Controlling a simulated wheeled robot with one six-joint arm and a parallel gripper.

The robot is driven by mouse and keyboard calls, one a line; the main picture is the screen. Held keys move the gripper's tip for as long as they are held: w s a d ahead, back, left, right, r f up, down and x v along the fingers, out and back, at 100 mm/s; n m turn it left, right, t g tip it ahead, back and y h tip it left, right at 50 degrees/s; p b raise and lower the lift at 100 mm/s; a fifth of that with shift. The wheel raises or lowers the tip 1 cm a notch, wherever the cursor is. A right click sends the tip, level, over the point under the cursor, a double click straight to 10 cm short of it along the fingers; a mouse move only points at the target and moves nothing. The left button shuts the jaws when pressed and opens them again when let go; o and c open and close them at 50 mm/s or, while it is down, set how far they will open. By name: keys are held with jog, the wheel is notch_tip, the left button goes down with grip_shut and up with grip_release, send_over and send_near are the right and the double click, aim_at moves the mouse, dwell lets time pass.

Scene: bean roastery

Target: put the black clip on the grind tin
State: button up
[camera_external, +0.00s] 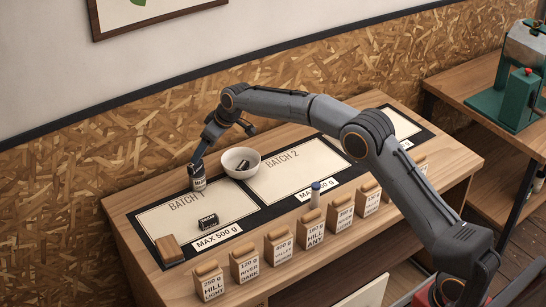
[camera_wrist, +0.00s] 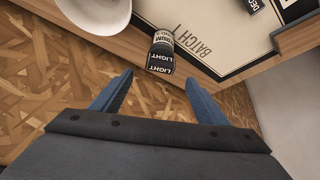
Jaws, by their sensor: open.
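Another black clip-like piece (camera_external: 208,221) lies on the mat, and a dark piece (camera_external: 244,165) is in the bowl. My gripper (camera_wrist: 157,78) is open, its two blue fingers apart with nothing held between them, close above the tin.
A white bowl (camera_external: 232,158) stands right of the tin. Several labelled bags (camera_external: 244,265) line the front edge. The Batch 2 mat (camera_external: 300,172) is mostly clear.

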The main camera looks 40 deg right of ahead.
jog(key=shift+b+v, duration=0.3)
jog(key=shift+v, duration=2)
jog(key=shift+d, duration=0.1)
